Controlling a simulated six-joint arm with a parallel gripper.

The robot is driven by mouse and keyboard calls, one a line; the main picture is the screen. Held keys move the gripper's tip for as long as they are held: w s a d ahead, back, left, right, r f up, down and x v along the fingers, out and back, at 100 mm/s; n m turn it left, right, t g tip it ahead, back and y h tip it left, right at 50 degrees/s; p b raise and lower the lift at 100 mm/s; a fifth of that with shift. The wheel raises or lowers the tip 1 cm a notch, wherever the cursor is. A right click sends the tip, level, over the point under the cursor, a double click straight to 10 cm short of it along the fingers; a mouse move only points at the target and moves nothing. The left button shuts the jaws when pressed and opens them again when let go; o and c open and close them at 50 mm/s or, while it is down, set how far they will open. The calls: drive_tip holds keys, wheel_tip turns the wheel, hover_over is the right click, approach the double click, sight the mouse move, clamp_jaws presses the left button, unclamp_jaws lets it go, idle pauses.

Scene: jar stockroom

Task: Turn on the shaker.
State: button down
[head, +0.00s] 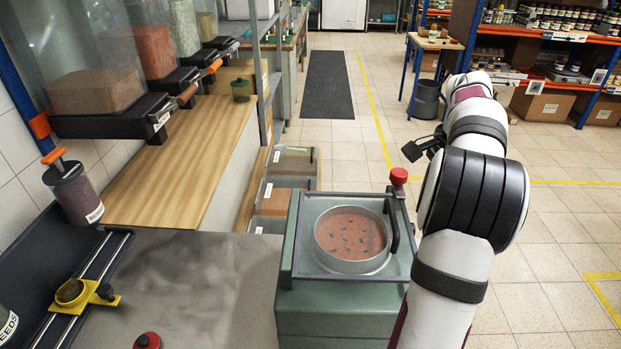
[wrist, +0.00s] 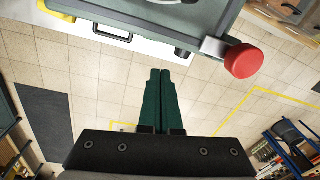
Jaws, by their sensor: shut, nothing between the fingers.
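The shaker (head: 335,285) is a grey-green box with a round metal sieve (head: 352,238) on top, holding reddish material with dark bits. A red knob (head: 399,176) stands at its far right corner. In the wrist view the red knob (wrist: 245,61) is at the upper right, beside the shaker's edge (wrist: 170,20). My gripper (head: 412,151) is beyond the shaker, near the knob and apart from it. In the wrist view my gripper's two green fingers (wrist: 160,72) are together with nothing between them. Whether the shaker is running cannot be told.
A dark bench with a yellow holder (head: 85,293) and a red button-like piece (head: 147,341) is left of the shaker. Hoppers (head: 95,90) hang above a wooden shelf (head: 180,165). Drawer-like bins (head: 287,195) stand behind the shaker. Tiled floor beyond is open.

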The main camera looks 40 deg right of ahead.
drive_tip(key=s+d+f+m+y, duration=0.1)
drive_tip(key=s+d+f+m, duration=0.1)
drive_tip(key=s+d+f, duration=0.1)
drive_tip(key=shift+s+d+f+m+y, duration=0.25)
drive_tip(key=shift+s+f, duration=0.25)
drive_tip(key=shift+s, duration=0.65)
drive_tip(key=shift+a+f, duration=0.1)
drive_tip(key=w+a+f, duration=0.1)
drive_tip(key=f, duration=0.4)
drive_tip(key=w+a+f, duration=0.2)
drive_tip(key=f, duration=0.3)
drive_tip(key=shift+w+a+f, duration=0.15)
drive_tip(key=shift+w+a, duration=0.1)
drive_tip(key=shift+w, duration=0.05)
